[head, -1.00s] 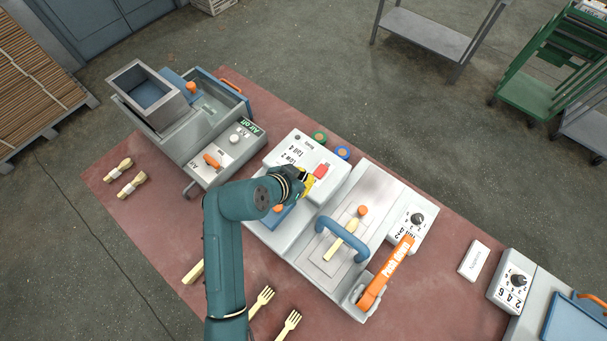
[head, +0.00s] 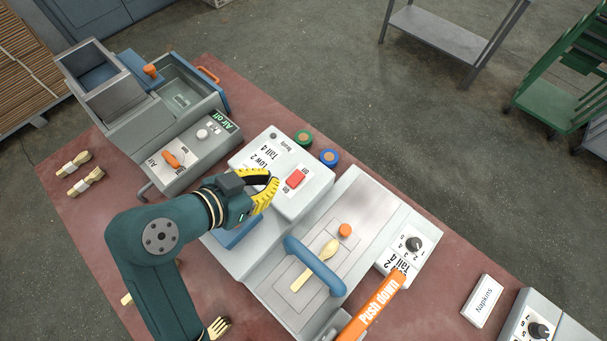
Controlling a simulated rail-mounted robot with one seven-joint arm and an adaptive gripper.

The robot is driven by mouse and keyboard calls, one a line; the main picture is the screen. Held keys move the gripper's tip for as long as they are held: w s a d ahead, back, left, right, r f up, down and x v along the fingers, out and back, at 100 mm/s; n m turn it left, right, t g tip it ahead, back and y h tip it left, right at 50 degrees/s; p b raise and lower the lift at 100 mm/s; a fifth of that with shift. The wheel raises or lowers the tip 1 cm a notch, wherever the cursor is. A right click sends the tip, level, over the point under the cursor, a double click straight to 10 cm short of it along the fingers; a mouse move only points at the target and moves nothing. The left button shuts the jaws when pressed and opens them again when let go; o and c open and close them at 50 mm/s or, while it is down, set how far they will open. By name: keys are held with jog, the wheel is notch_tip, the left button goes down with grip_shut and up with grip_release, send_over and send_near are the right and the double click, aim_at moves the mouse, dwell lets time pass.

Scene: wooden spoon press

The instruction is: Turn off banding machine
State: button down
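A light grey machine box (head: 277,150) in the middle carries a red switch (head: 296,179) on its top, with labels "Ready", "Low 2" and "Tall 4". No label in view names it as the banding machine. My gripper (head: 272,186), with yellow and black fingers, is just left of the red switch, with a small gap between them in the picture. Its fingers point toward the switch. Nothing is seen held. The gripper and arm hide part of the machine's lower left and its blue part (head: 238,234).
Green (head: 303,138) and blue (head: 329,157) rolls lie behind the box. To its right is a press with a blue handle (head: 312,266), a wooden spoon (head: 314,264) and an orange "Push down" lever (head: 376,305). A box labelled "Air off" (head: 195,148) stands left.

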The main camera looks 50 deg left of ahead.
jog(key=b, duration=0.2)
send_over(299, 179)
notch_tip(299, 179, down, 6)
jog(key=shift+s+d+f, duration=0.1)
jog(key=shift+s+f, duration=0.05)
jog(key=shift+f, duration=1.8)
jog(key=shift+r, duration=0.1)
